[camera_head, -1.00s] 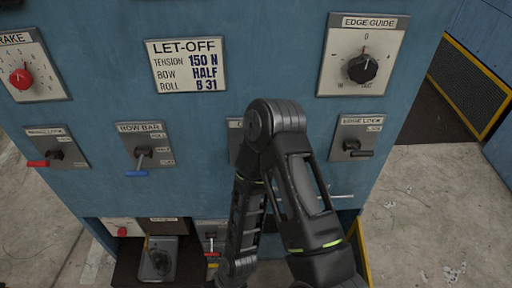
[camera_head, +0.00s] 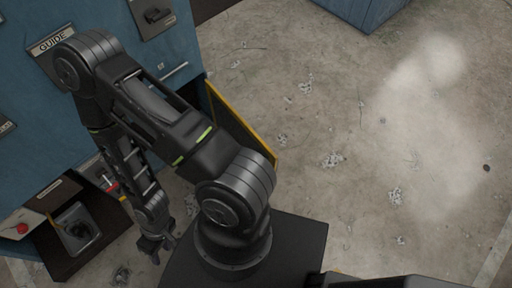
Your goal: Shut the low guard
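The low guard (camera_head: 238,122), a dark mesh panel with a yellow frame, stands swung out from the lower right side of the blue cabinet (camera_head: 35,115). It is open, with a gap between it and the cabinet front. My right arm crosses in front of the cabinet and hides part of the guard's lower area. My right gripper (camera_head: 158,250) hangs low, left of the guard and apart from it. Its fingers look spread and empty. My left gripper is not in view.
A low bay holds a grey metal fitting (camera_head: 78,232) and a red-knobbed panel (camera_head: 22,229) at the lower left. A bar handle (camera_head: 174,71) sits on the cabinet front. Another blue unit (camera_head: 362,8) stands at the back.

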